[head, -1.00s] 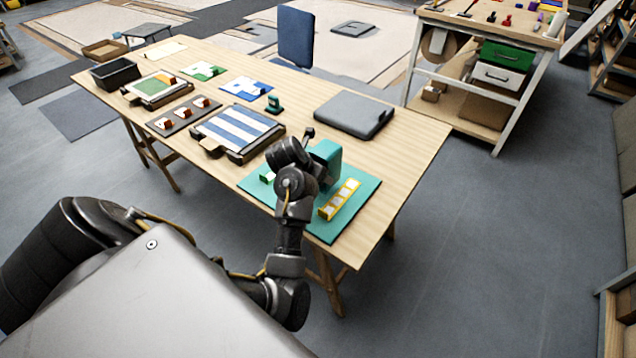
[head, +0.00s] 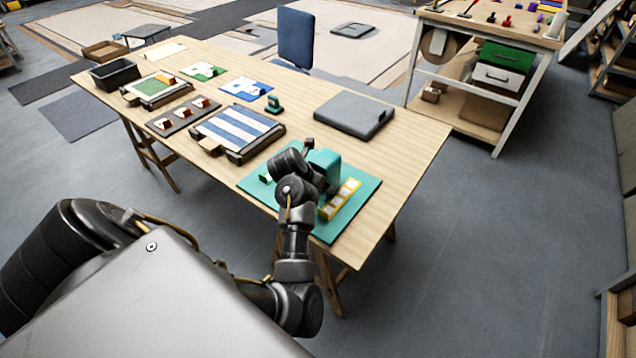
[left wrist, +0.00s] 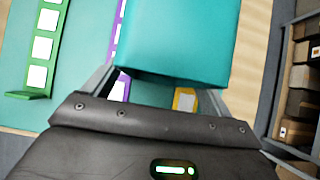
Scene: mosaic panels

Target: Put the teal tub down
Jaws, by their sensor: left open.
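The teal tub (head: 326,163) is at the teal mat (head: 352,212) near the table's front right corner. It also fills the upper middle of the left wrist view (left wrist: 180,40). My left gripper (left wrist: 158,85) is open, with its fingers at either side of the tub's near end. In the head view my wrist and gripper cover part of the tub. Its underside is hidden, so I cannot tell whether it rests fully on the mat. My right gripper is not in view.
A yellow strip with pale tiles (head: 340,198) lies close to the tub's right. A green strip (left wrist: 43,50) and purple strips are left of the tub in the wrist view. A striped board (head: 236,128) and a grey case (head: 352,117) lie farther back.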

